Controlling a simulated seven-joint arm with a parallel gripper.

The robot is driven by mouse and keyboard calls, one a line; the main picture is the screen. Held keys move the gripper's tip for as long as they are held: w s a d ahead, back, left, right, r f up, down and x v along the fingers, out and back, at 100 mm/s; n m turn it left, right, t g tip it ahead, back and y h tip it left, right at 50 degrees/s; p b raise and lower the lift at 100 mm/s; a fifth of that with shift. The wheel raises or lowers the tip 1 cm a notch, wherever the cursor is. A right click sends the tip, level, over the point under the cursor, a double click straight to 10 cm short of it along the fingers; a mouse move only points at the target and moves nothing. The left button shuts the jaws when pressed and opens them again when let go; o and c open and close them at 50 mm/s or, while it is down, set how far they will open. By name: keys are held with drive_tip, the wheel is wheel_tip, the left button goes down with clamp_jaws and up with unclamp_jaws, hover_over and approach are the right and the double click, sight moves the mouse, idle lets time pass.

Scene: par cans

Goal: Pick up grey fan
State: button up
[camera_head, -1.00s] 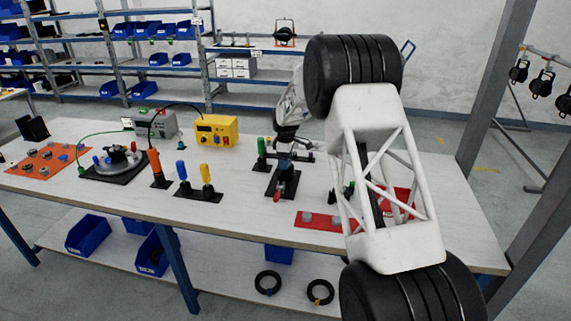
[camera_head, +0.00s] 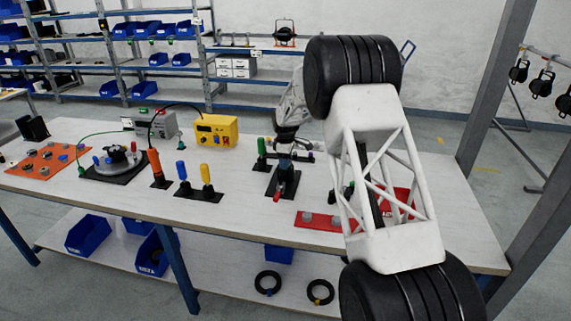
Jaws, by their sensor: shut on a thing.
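My gripper (camera_head: 287,151) is in the middle of the view, over the workbench (camera_head: 240,222). It is shut on a small dark grey piece (camera_head: 287,173), which I take to be the grey fan; its shape is too small and too covered to be sure. The piece stands over a black base plate (camera_head: 272,190) with a red-tipped part at its front. I cannot tell whether the piece is clear of the plate. The jaws and wrist hide its upper part.
A green-handled tool (camera_head: 262,153) stands close left of my gripper. Blue and yellow-handled tools (camera_head: 206,178) stand further left. A red plate (camera_head: 318,221) lies to the right, partly behind my arm. The bench front between them is clear.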

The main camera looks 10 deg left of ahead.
drive_tip(key=shift+r, duration=0.1)
idle(0.3)
drive_tip(key=shift+r, duration=1.4)
drive_tip(key=shift+s+r, duration=0.1)
drive_tip(key=shift+r, duration=0.2)
drive_tip(key=s+d, duration=0.3)
drive_tip(key=s, duration=0.4)
drive_tip(key=s+d+r, duration=0.1)
drive_tip(key=s+d, duration=0.2)
drive_tip(key=s, duration=0.4)
drive_tip(key=shift+s+r, duration=0.2)
drive_tip(key=shift+s, duration=0.1)
drive_tip(key=shift+r, duration=0.15)
drive_tip(key=shift+r, duration=1.35)
drive_tip(key=shift+d, duration=0.15)
